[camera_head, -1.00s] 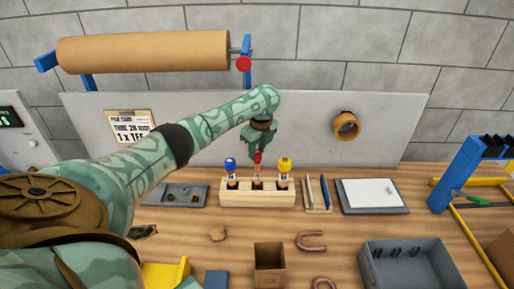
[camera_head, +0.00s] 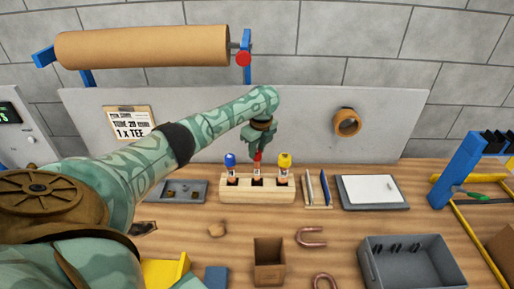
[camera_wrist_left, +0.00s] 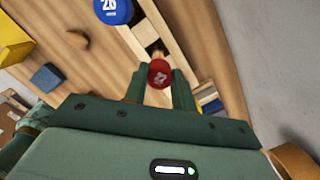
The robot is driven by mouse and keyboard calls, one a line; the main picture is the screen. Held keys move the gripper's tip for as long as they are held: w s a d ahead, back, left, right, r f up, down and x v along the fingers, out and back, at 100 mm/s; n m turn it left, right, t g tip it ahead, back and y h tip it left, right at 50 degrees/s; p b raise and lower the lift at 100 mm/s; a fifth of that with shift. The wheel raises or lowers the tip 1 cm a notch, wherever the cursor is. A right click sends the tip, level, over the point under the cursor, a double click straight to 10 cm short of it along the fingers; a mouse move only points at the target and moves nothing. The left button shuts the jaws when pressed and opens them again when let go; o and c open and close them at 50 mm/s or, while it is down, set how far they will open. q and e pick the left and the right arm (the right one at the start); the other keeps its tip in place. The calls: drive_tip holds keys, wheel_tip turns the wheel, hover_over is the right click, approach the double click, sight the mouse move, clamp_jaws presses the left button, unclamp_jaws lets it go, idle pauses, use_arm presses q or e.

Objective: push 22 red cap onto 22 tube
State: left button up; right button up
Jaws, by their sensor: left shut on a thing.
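The red cap (camera_head: 258,157) is between the fingertips of my left gripper (camera_head: 258,153), which is shut on it. In the left wrist view the cap's round red top (camera_wrist_left: 160,73) shows between the two green fingers (camera_wrist_left: 159,85). The middle copper tube (camera_head: 258,174) stands upright in the wooden rack (camera_head: 258,192), directly under the cap. I cannot tell whether the cap touches the tube's top or how deep it sits. My right gripper is not in view.
The blue cap (camera_head: 230,160) and yellow cap (camera_head: 285,160) top the tubes on either side, close to the gripper. A grey tray (camera_head: 160,195) lies left of the rack; pens (camera_head: 318,190) and a white pad (camera_head: 370,189) lie right.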

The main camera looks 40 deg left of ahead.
sight(260, 154)
use_arm(q)
drive_tip(key=shift+f+b, duration=0.4)
drive_tip(key=shift+f, duration=0.7)
drive_tip(key=o, duration=1)
wheel_tip(260, 154, up, 12)
drive_tip(key=d+p, duration=0.1)
drive_tip(key=p, duration=0.3)
drive_tip(key=shift+d, duration=0.25)
drive_tip(key=shift+s+d+f, duration=0.1)
